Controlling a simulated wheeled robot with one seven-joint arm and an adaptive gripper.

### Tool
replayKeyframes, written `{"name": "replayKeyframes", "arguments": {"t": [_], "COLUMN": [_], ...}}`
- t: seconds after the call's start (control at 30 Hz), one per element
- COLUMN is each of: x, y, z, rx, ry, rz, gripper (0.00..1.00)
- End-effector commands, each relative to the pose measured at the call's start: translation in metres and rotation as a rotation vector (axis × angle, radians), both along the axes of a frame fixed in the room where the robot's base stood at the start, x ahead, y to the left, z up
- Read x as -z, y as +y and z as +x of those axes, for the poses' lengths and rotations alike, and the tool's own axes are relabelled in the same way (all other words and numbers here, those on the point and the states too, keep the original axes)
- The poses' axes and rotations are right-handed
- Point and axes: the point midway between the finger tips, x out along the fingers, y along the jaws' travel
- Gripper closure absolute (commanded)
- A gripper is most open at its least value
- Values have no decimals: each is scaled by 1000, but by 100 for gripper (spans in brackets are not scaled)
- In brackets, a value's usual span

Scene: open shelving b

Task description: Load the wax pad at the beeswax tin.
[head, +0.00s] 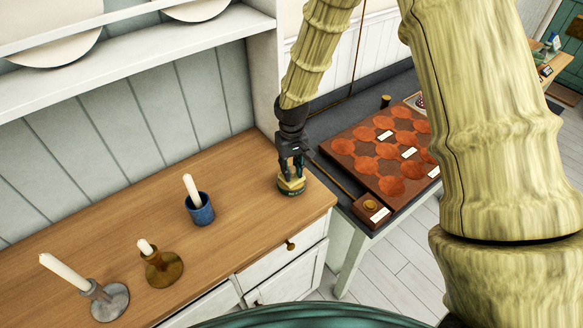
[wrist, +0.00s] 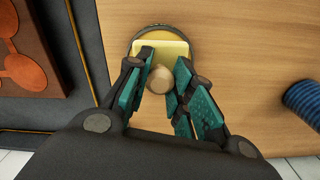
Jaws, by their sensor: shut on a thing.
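My gripper (head: 291,172) points down at the right end of the wooden counter and is shut on the wax pad. In the wrist view, my gripper (wrist: 165,90) has its teal fingers on both sides of the pad's round tan knob (wrist: 160,79). The pad's pale yellow slab (wrist: 173,49) shows past the fingertips; it also shows in the head view (head: 291,182). The round beeswax tin (head: 291,191) is directly beneath the pad, and its dark rim shows in the wrist view (wrist: 165,26). I cannot tell how firmly the pad touches the wax.
On the counter (head: 235,245), left of the tin, stand a blue candle holder (head: 201,210), a brass one (head: 163,269) and a grey one (head: 109,302), each with a white candle. A lower dark table right holds a red-brown board (head: 355,150) with orange shapes.

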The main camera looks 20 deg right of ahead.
Motion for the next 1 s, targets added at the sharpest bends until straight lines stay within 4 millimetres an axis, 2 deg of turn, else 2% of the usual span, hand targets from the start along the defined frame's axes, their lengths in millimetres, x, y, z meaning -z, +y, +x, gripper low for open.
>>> {"name": "replayKeyframes", "arguments": {"t": [1.0], "x": [6], "y": [0], "z": [0], "rx": [0], "ry": [0], "rz": [0], "gripper": [96]}}
